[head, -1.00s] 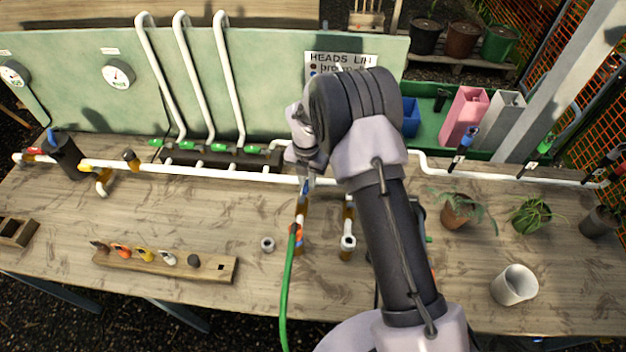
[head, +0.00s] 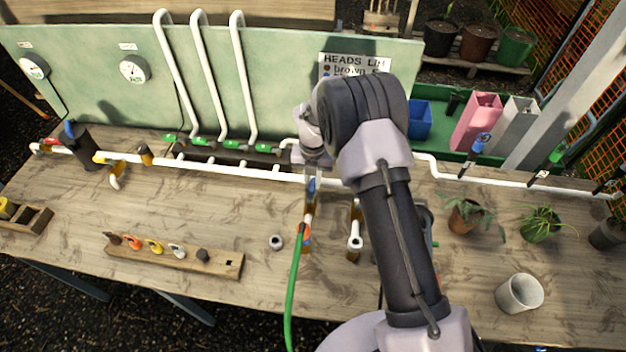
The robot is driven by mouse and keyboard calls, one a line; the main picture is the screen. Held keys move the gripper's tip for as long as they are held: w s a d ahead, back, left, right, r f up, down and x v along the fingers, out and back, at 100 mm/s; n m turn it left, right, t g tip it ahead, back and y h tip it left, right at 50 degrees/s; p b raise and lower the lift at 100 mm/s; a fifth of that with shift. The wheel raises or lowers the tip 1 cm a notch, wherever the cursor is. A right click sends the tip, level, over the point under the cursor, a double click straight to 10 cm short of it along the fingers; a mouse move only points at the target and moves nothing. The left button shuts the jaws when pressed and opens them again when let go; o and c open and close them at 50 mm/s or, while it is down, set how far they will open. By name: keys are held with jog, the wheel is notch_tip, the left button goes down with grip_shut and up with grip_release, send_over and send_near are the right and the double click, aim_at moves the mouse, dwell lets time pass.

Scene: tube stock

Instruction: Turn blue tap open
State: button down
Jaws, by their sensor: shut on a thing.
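The blue tap (head: 312,186) sits on the white pipe, above the brown fitting where the green hose (head: 292,280) joins. Only a small part of its blue handle shows below my gripper. My gripper (head: 315,168) points down over the tap and is shut on its handle. The fingertips are small and partly hidden by my wrist, so the exact grip and the handle's angle cannot be made out.
A white pipe (head: 225,169) runs along the bench, with several green-handled valves behind it. A second pipe stub (head: 354,240) stands right of the hose. A wooden block with coloured fittings (head: 220,263) lies front left. A white cup (head: 519,293) and potted plants stand on the right.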

aim_at(313, 184)
jog(key=c, duration=1.4)
grip_release()
jog(key=shift+o, duration=0.2)
notch_tip(313, 184, up, 18)
jog(key=p, duration=1.1)
jog(key=shift+f, duration=0.25)
jog(key=shift+f, duration=0.1)
